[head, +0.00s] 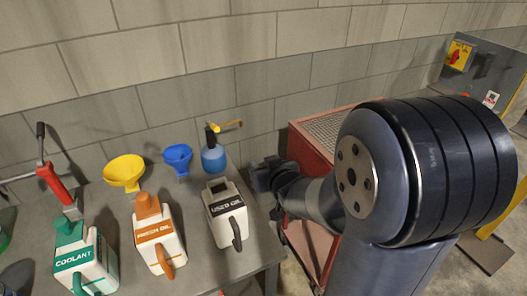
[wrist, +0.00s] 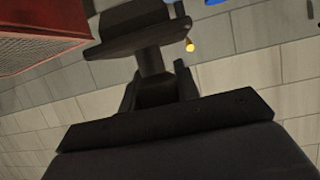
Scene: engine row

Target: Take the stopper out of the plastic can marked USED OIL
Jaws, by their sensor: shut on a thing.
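The white plastic can marked USED OIL (head: 228,218) stands upright on the bench, with a dark handle at its front. Its top shows a dark open mouth with no stopper in it. My gripper (head: 268,175) is to the right of the can, beyond the bench's right edge and apart from the can. In the wrist view my gripper (wrist: 158,90) is shut on a dark stopper (wrist: 138,30), which has a narrow stem and a wide block. In the head view the stopper is hard to tell from the dark fingers.
The COOLANT can (head: 85,262) and FRESH OIL can (head: 158,240) stand left on the grey bench (head: 200,264), with green and orange stoppers in. Behind are yellow (head: 124,171) and blue (head: 178,156) funnels and a blue bottle (head: 214,159). A red cabinet (head: 303,160) stands right.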

